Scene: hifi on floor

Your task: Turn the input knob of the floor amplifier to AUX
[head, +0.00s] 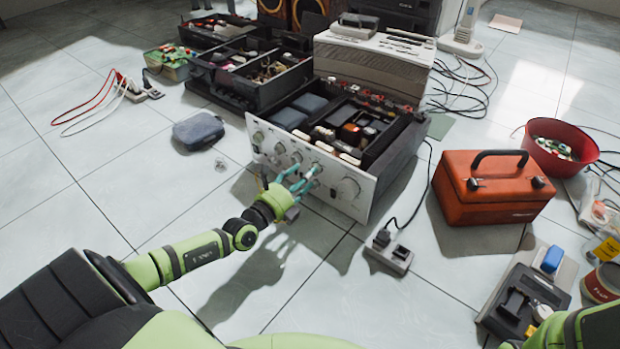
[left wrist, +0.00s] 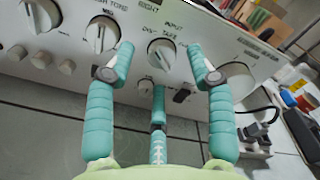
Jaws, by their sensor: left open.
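The floor amplifier (head: 312,130) has an open top and a silver front panel with several knobs, facing me. In the left wrist view its input knob (left wrist: 162,53) is a silver dial below the word INPUT, with small labels beside it that I cannot fully read. My left gripper (head: 299,181) is open at the panel, its teal fingers (left wrist: 160,68) spread around the input knob: one left, one right, one below. I cannot tell whether they touch it. In the head view the fingers partly cover the knob area. My right gripper is out of view.
A larger knob (left wrist: 238,78) is close right of the fingers; another knob (left wrist: 101,35) is close left. A red toolbox (head: 490,190) and a power strip (head: 388,252) stand right of the amplifier. A grey pouch (head: 198,131) lies left. Floor in front is mostly clear.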

